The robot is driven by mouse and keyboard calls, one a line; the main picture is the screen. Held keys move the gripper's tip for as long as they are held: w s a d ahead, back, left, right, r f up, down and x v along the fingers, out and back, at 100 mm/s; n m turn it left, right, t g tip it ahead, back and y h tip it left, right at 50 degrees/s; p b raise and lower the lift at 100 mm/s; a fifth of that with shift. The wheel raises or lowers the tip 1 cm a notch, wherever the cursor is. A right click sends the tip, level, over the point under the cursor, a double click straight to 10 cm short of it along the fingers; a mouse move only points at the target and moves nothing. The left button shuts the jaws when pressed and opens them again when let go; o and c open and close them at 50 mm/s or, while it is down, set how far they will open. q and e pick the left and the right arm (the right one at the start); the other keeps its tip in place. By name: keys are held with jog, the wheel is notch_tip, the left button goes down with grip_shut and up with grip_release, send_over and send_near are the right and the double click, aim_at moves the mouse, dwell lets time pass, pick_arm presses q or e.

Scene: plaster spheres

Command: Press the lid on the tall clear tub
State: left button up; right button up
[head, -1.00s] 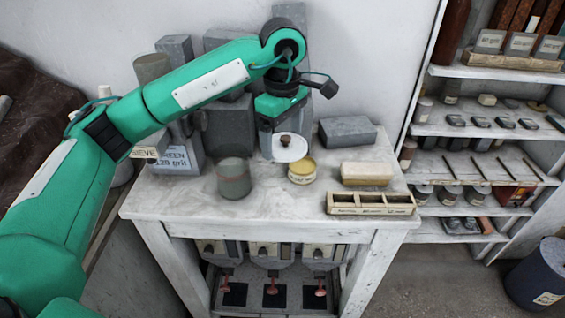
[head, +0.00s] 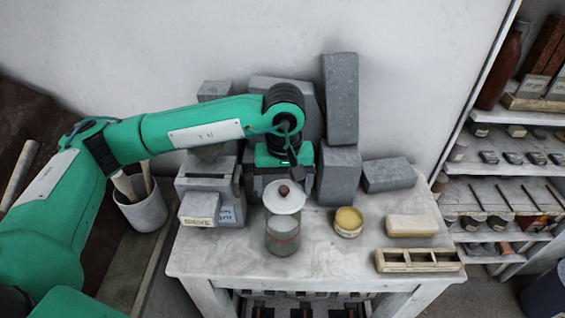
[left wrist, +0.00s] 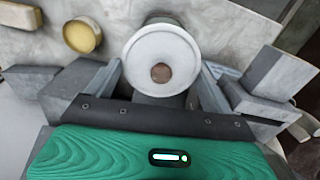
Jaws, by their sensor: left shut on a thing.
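The tall clear tub (head: 283,238) stands upright on the white bench, with a reddish line around it. The round white lid (head: 284,203) with a brown knob is over the tub's top and hides its rim. My left gripper (head: 284,184) is shut on the lid, reaching it from the wall side. In the left wrist view, the lid (left wrist: 160,40) sits between the two fingers of the gripper (left wrist: 160,78), and part of the tub (left wrist: 160,19) shows beyond it. I cannot tell whether lid and rim touch. My right gripper is not in view.
A small yellow-topped tub (head: 348,222) stands right of the tall tub. A cream block (head: 412,226) and a compartment tray (head: 419,261) lie farther right. Grey blocks (head: 340,174) stand behind, and a sieve box (head: 199,209) stands left. The bench front is clear.

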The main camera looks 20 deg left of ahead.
pick_arm(q)
jog(key=shift+a+f, duration=0.15)
jog(key=shift+a, duration=0.05)
jog(key=shift+s+d+f, duration=0.1)
jog(key=shift+d+f, duration=0.05)
jog(key=shift+f, duration=0.8)
notch_tip(320, 180, down, 4)
jog(key=shift+r+b, duration=0.25)
jog(key=shift+b, duration=0.75)
jog(key=shift+f+b, duration=0.4)
jog(key=shift+b, duration=0.15)
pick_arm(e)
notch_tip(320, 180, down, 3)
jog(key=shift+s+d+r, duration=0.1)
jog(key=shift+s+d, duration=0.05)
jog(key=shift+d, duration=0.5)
pick_arm(q)
jog(key=shift+b, duration=0.35)
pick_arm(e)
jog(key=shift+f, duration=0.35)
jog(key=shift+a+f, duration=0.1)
